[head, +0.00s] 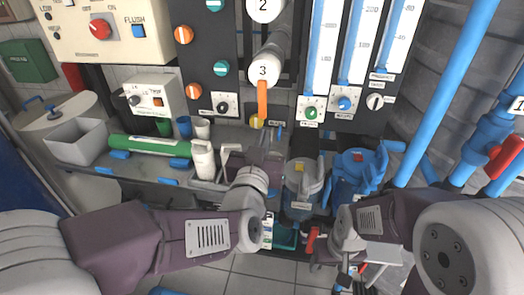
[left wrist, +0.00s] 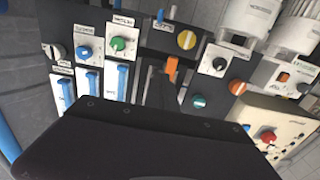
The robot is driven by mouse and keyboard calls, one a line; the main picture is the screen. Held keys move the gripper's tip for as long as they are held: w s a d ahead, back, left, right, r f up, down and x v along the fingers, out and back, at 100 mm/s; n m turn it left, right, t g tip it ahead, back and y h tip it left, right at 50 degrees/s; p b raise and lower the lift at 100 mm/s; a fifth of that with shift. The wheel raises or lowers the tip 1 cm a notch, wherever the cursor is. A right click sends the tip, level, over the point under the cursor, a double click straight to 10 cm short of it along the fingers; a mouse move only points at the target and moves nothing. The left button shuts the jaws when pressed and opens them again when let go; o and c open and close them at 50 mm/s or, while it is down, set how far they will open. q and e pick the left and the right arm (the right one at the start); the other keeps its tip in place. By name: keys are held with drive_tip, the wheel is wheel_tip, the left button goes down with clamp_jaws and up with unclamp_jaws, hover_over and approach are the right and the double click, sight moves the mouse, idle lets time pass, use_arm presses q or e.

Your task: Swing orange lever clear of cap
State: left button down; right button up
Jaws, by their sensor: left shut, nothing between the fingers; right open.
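The orange lever (head: 262,103) hangs down just below the white cap marked 3 (head: 264,70) in the head view. Its lower end is near a yellow knob (head: 257,122). In the left wrist view the orange lever (left wrist: 172,68) looks short, just beyond the dark fingers of my left gripper (left wrist: 160,88). My left gripper (head: 266,144) is shut and empty, below the lever in the head view. I cannot tell whether it touches the lever. My right gripper (head: 343,274) is open, low at the right, away from the lever and partly hidden.
Panel knobs and gauges (head: 321,60) stand right of the lever. Blue pipes (head: 440,95) rise at the right.

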sight(262, 117)
use_arm(q)
drive_tip(key=w, duration=0.3)
drive_tip(key=w+b, duration=0.1)
drive_tip(key=w, duration=0.2)
drive_tip(key=w+f+b, duration=0.1)
drive_tip(key=w, duration=0.3)
drive_tip(key=shift+a, duration=0.3)
drive_tip(key=shift+w+a+r+b, duration=0.15)
drive_tip(key=shift+a+r, duration=0.2)
drive_tip(key=shift+a, duration=0.3)
drive_tip(key=shift+w+a+r+b, duration=0.1)
drive_tip(key=shift+a+r, duration=0.25)
drive_tip(key=shift+a, duration=0.25)
drive_tip(key=shift+w+a+r+b, duration=0.15)
drive_tip(key=shift+a+r, duration=0.2)
drive_tip(key=shift+a, duration=0.3)
